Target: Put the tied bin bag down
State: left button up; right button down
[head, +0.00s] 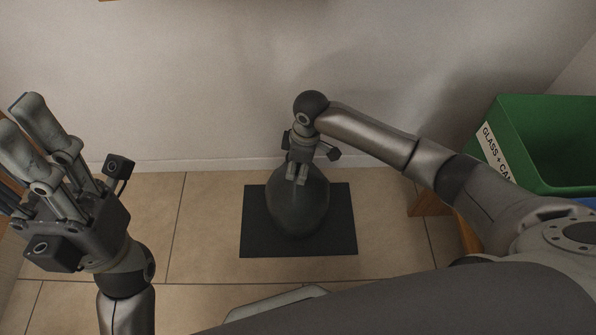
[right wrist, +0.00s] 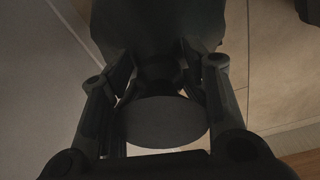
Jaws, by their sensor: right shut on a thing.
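The tied bin bag (head: 299,207) is dark grey, rounded and narrower at its top. It is upright over a black mat (head: 343,238) on the floor in the head view; I cannot tell whether its bottom touches the mat. My right gripper (head: 298,178) is shut on the top of the bag from above. In the right wrist view the bag (right wrist: 155,30) shows dark beyond the fingers, with its tied top (right wrist: 167,122) between them. My left gripper (head: 25,150) is raised at the left of the head view, empty, with its fingers spread apart.
A green bin (head: 515,120) labelled for glass and cans stands at the right on a wooden stand (head: 430,203). A plain wall (head: 200,90) rises behind the mat. Tiled floor (head: 205,230) left of the mat is clear.

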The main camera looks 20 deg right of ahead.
jog(key=shift+f, duration=0.25)
jog(key=c, duration=0.7)
grip_release()
jog(key=shift+f, duration=0.1)
